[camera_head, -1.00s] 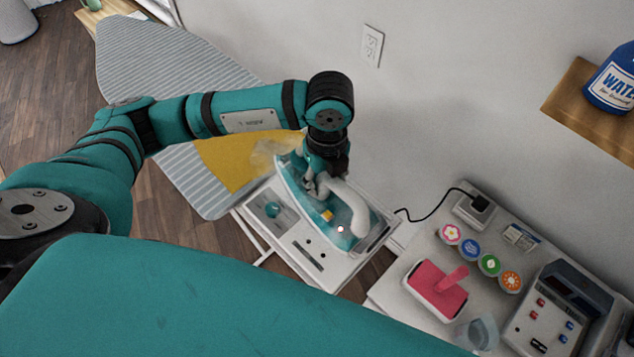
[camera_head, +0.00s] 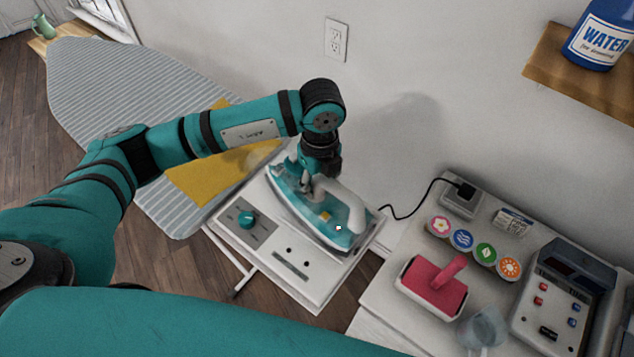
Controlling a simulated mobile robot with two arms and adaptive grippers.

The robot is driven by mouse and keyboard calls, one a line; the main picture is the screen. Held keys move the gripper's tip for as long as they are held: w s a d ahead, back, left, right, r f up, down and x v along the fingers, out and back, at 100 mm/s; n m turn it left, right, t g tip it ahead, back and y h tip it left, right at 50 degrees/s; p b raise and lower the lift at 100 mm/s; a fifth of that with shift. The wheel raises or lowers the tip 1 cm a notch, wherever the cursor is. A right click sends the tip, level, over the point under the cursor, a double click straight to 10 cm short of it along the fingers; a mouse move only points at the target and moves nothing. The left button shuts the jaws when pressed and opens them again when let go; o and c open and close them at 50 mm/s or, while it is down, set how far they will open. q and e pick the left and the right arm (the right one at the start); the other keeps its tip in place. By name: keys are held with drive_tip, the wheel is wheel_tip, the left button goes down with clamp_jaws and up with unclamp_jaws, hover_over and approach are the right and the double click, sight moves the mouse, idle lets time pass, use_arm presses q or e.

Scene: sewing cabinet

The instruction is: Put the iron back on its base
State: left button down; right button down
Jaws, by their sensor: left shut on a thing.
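The teal and white iron (camera_head: 335,228) is over the right part of its white base (camera_head: 312,288), at the end of the ironing board. The base has a teal knob on its left side. My left gripper (camera_head: 308,178) reaches down from above and is shut on the iron's handle at its back-left end. My arm partly hides the grip. I cannot tell whether the iron's sole touches the base. My right gripper is not in view.
The striped ironing board (camera_head: 110,85) with a yellow cloth (camera_head: 205,178) lies to the left. A white table (camera_head: 392,310) on the right holds a pink roller (camera_head: 435,287), colourful round pots and a control box (camera_head: 560,300). A wall stands behind. A shelf (camera_head: 560,75) with a water bottle (camera_head: 600,38) is upper right.

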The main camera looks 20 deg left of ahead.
use_arm(q)
drive_tip(key=shift+w+f+b, duration=0.1)
drive_tip(key=shift+f+b, duration=0.3)
drive_tip(key=shift+b, duration=0.05)
idle(0.6)
drive_tip(key=c, duration=0.9)
unclamp_jaws()
drive_tip(key=shift+f, duration=0.15)
wheel_tip(320, 180, up, 12)
drive_tip(key=shift+d+r, duration=0.15)
